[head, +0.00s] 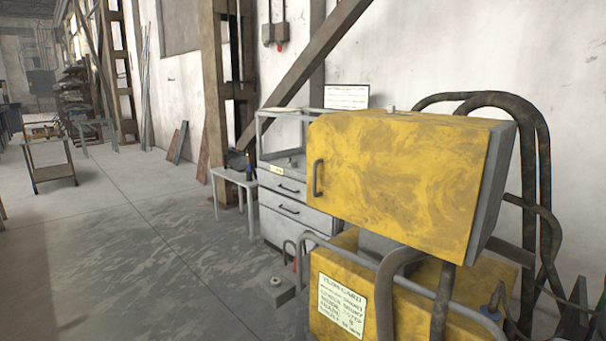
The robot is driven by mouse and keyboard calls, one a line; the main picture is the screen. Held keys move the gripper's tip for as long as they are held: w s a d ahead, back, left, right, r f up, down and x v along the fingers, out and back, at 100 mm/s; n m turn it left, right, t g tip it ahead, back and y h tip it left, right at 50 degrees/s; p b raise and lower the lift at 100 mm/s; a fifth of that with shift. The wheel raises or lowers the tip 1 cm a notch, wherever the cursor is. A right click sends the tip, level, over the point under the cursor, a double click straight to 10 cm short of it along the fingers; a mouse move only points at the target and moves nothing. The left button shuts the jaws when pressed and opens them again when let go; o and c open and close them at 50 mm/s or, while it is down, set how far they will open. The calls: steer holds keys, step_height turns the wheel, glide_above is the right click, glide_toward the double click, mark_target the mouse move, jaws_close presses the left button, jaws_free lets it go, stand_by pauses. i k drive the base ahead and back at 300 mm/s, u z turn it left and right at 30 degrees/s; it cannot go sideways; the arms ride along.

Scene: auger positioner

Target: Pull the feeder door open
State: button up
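The feeder door (400,178) is the yellow, worn front panel of a box-shaped feeder at the right of the head view. It looks shut, flush against the grey side (492,190) of the box. A dark vertical bar handle (318,178) is fixed near the door's left edge. Nothing touches the handle. The feeder sits above a yellow base cabinet (350,270) with a printed label (341,305). My gripper is not in view.
Curved grey tubes (392,290) stand in front of the base. Thick dark hoses (535,150) loop behind the feeder. A grey drawer cabinet (285,205) and a small table (233,178) stand behind, left of the door. The floor (150,240) at left is largely clear.

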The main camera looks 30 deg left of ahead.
mark_target(418, 186)
steer(key=u, duration=1.2)
steer(key=i, duration=1.05)
steer(key=u, duration=0.6)
